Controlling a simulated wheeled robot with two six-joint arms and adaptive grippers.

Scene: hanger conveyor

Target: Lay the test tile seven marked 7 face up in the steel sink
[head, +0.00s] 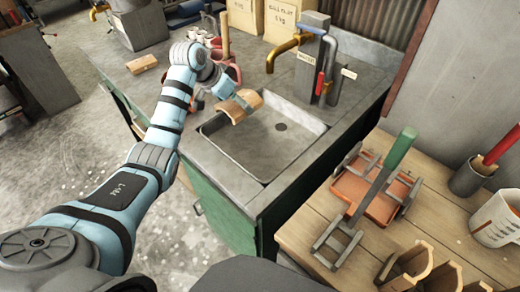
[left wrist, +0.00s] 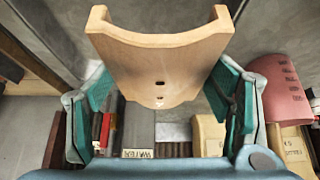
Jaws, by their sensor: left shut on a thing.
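My left gripper (head: 240,103) is shut on a curved tan tile (head: 230,109) and holds it over the far left part of the steel sink (head: 252,148). The sink basin looks empty, with a drain in its floor. In the left wrist view the tile (left wrist: 160,68) sits between the green finger pads of the left gripper (left wrist: 162,105). My right gripper is not in view.
Another tan tile (head: 142,64) lies on the counter at the left. A brass tap (head: 290,50) and a grey post (head: 312,60) with a red lever stand behind the sink. A pinkish-red vessel (left wrist: 284,88) is close by. A wooden table (head: 330,250) with tools is at the right.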

